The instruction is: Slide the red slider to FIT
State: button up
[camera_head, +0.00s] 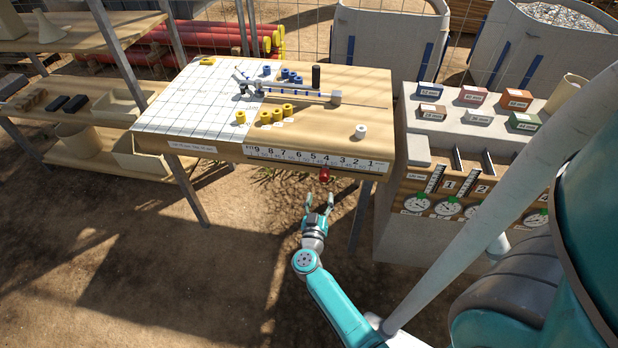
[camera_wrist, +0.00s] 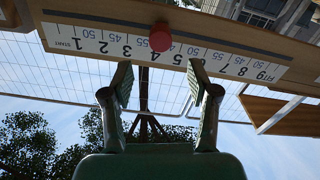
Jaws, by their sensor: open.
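The red slider (camera_head: 325,174) is a small round knob on the front edge of the wooden table, just below the white number scale (camera_head: 300,158). It sits near the 4 mark, with FIT at the scale's left end in the head view. In the wrist view the red slider (camera_wrist: 160,38) covers part of the scale's middle, and FIT (camera_wrist: 265,73) is at the right end. My gripper (camera_head: 320,197) is open and empty in front of and below the slider. In the wrist view my gripper's (camera_wrist: 158,75) two fingers point toward the slider, one on each side, apart from it.
The table top (camera_head: 330,140) holds yellow and blue rings, a black cylinder, a white cylinder and a balance-like rail. A grey cabinet (camera_head: 395,220) with dials stands close at the right. Shelves (camera_head: 80,115) stand at the left. Bare ground lies in front of the table.

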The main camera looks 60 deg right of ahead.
aim_at(324, 179)
jog(key=x, duration=1)
jog(key=shift+w+d, duration=0.15)
jog(key=shift+d, duration=0.1)
jog(key=shift+c, duration=0.3)
grip_shut()
